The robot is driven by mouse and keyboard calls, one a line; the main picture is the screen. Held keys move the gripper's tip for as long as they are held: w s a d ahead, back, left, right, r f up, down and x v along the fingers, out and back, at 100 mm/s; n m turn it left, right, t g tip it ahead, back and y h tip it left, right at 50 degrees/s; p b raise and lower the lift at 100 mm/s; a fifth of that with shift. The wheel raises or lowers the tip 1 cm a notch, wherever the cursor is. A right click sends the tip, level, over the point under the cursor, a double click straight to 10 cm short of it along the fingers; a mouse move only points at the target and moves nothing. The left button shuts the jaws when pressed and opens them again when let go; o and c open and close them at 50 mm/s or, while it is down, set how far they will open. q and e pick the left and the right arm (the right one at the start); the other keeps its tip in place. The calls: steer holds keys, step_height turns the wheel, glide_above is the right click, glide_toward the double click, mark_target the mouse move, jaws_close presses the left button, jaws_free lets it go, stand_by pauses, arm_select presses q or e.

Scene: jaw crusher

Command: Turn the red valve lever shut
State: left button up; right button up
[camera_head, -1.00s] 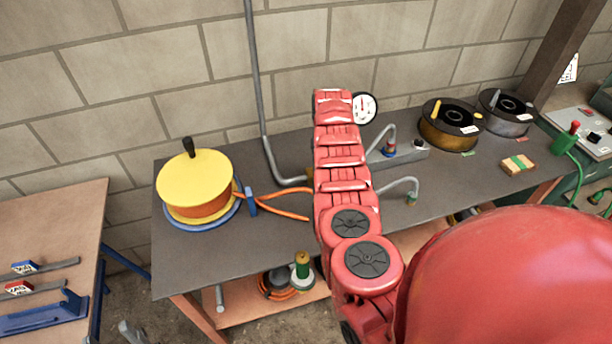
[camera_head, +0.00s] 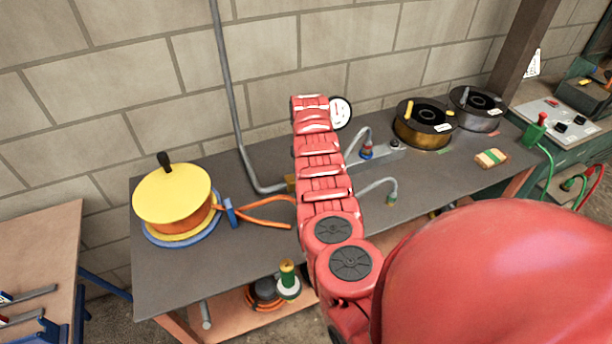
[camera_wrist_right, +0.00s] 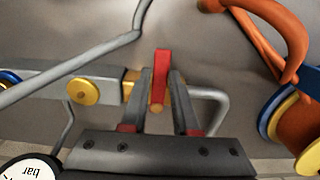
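The red valve lever (camera_wrist_right: 162,62) shows in the right wrist view, standing up between the two grey fingers of my right gripper (camera_wrist_right: 161,82). The fingers lie close along both sides of the lever with no clear gap at the tips. Brass fitting parts (camera_wrist_right: 130,84) sit beside the lever, at the end of a grey block (camera_wrist_right: 100,84). In the head view my red right arm reaches over the bench and hides the lever and my fingertips. A bit of brass (camera_head: 291,184) shows at the arm's left edge. My left gripper is in neither view.
A round gauge (camera_head: 341,112) stands close beside my arm. A brick wall is behind.

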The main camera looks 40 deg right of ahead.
steer(key=o, duration=0.3)
steer(key=shift+o, duration=0.2)
steer(key=shift+r, duration=0.6)
step_height(320, 180, up, 16)
steer(key=b, duration=0.3)
